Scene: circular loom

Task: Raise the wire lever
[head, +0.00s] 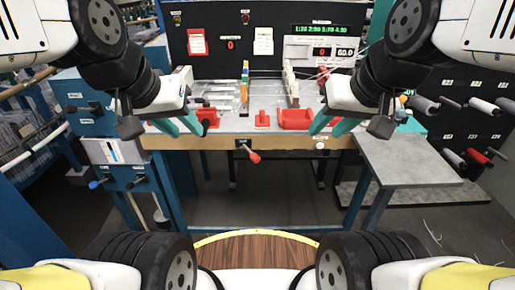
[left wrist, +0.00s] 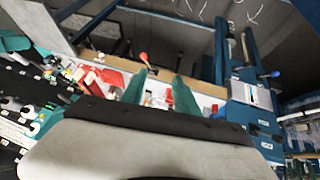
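A lever with a red knob (head: 253,156) sticks out from the middle of the workbench's front edge; its red tip also shows in the left wrist view (left wrist: 144,57). Several black-armed levers are on the blue cabinet at the left, one with a blue knob (head: 94,184). I cannot read which lever is labelled as the wire lever. My left gripper (head: 180,125) is open and empty over the bench's left front part, left of the red-knobbed lever; its teal fingers stand apart in the left wrist view (left wrist: 158,88). My right gripper (head: 333,127) looks open and empty over the bench's right front part.
Red trays (head: 296,118) and upright pieces (head: 244,82) stand on the workbench (head: 225,141). A grey side table (head: 408,160) stands at the right, near a rack of spools (head: 484,106). The floor (head: 270,195) before the bench looks clear.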

